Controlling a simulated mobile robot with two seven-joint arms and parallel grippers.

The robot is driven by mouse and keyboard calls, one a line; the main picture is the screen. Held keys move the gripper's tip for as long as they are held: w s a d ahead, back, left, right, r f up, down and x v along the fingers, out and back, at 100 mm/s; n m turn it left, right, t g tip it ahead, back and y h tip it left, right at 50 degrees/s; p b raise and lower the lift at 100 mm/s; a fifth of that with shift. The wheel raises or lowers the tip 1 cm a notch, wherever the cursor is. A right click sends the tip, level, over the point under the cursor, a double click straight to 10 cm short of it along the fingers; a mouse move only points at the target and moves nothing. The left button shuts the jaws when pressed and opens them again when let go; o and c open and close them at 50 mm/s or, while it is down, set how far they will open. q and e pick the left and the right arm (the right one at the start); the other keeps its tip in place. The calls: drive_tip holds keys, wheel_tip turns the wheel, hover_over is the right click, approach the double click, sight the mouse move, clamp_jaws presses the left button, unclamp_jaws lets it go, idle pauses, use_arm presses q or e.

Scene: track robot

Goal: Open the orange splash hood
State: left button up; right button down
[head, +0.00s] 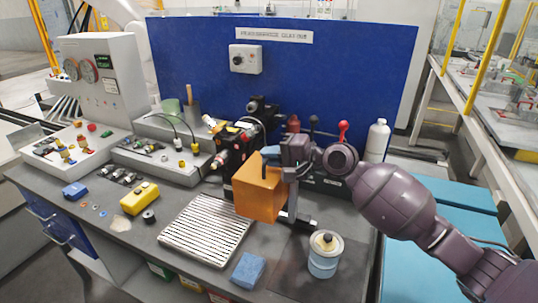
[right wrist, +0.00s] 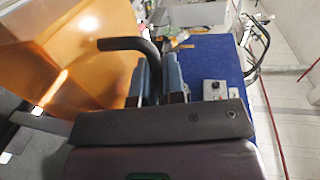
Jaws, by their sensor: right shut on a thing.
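The orange splash hood (head: 258,194) is a boxy cover in front of the dark machine (head: 238,145) at the middle of the bench. It fills the upper left of the right wrist view (right wrist: 60,55), where it looks translucent. A bent black handle (right wrist: 120,44) stands out from it. My right gripper (head: 271,155) is at the hood's top edge, and its blue fingers (right wrist: 157,80) are shut on the black handle. The gripped stretch is partly hidden between the fingers. My left gripper is not in view.
A slatted metal tray (head: 205,230), a blue block (head: 248,270) and a light-blue can (head: 325,255) stand in front of the machine. A yellow box (head: 139,198) lies left. A white bottle (head: 377,140) stands behind my right arm. A blue panel (head: 330,70) closes the back.

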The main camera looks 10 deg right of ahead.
drive_tip(key=c, duration=1.3)
unclamp_jaws()
drive_tip(key=shift+o, duration=0.2)
drive_tip(key=shift+d, duration=0.1)
drive_tip(key=b+v, duration=0.1)
drive_tip(key=v, duration=0.9)
drive_tip(key=shift+s+d, duration=0.2)
drive_tip(key=shift+s, duration=0.1)
drive_tip(key=shift+r, duration=0.1)
